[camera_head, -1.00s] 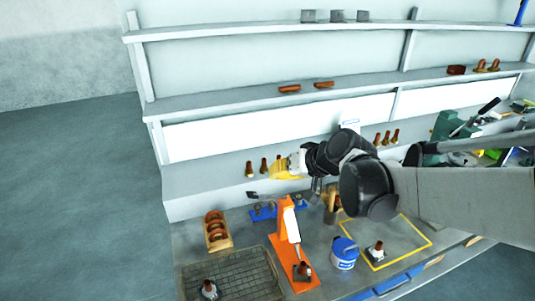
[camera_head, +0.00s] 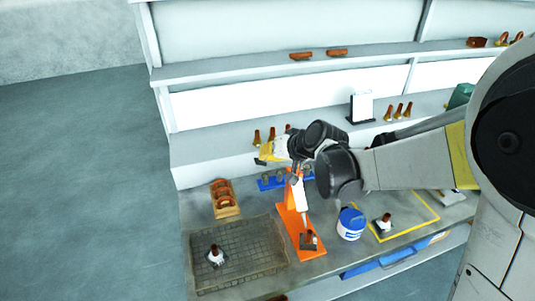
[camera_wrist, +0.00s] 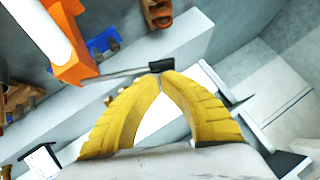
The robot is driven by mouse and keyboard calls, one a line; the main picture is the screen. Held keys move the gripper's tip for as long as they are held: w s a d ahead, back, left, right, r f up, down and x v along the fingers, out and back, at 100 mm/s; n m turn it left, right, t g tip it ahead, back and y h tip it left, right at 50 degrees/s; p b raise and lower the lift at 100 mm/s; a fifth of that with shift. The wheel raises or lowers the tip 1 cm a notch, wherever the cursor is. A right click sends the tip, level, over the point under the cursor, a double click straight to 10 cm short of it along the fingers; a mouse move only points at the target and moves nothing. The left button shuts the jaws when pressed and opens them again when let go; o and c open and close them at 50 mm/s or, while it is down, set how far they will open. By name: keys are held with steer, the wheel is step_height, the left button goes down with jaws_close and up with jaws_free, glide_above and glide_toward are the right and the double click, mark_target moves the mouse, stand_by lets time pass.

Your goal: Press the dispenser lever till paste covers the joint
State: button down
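The paste dispenser (camera_head: 290,215) is an orange stand with a white cartridge, on the bench in the head view. Its top and cartridge also show at the upper left of the wrist view (camera_wrist: 75,65). Its thin lever runs out to a black end (camera_wrist: 161,66). My gripper (camera_wrist: 167,74) has yellow ribbed fingers whose tips meet right by the black lever end; whether they touch it I cannot tell. In the head view my gripper (camera_head: 268,154) is above and left of the dispenser top. The joint (camera_head: 311,238), a copper piece on a grey block, stands on the orange base under the nozzle; paste on it is not discernible.
A wire mesh tray (camera_head: 240,262) with a copper-topped piece is left of the dispenser. A white-and-blue tub (camera_head: 351,223) and a yellow-outlined area (camera_head: 412,232) are right. A wooden box (camera_head: 225,207) and blue rack (camera_head: 270,183) stand behind. Shelves with copper parts rise beyond.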

mark_target(261, 164)
steer(key=shift+a+f+h, duration=0.25)
steer(key=shift+h, duration=0.05)
steer(key=shift+s+a+f+n, duration=0.1)
steer(key=shift+f+n, duration=0.1)
steer(key=shift+n, duration=0.1)
steer(key=shift+s+a+f+n+h+b, duration=0.1)
steer(key=shift+a+f+n+h+b, duration=0.25)
steer(key=shift+f+h+b, duration=0.35)
steer(key=shift+s+a+f+b, duration=0.1)
steer(key=shift+a+f+b, duration=0.1)
steer(key=shift+f+b, duration=0.35)
steer(key=shift+a+f+b, duration=0.2)
steer(key=shift+f+b, duration=0.25)
steer(key=shift+f, duration=0.1)
steer(key=shift+r, duration=0.1)
steer(key=shift+r+p, duration=0.55)
steer(key=shift+r, duration=0.15)
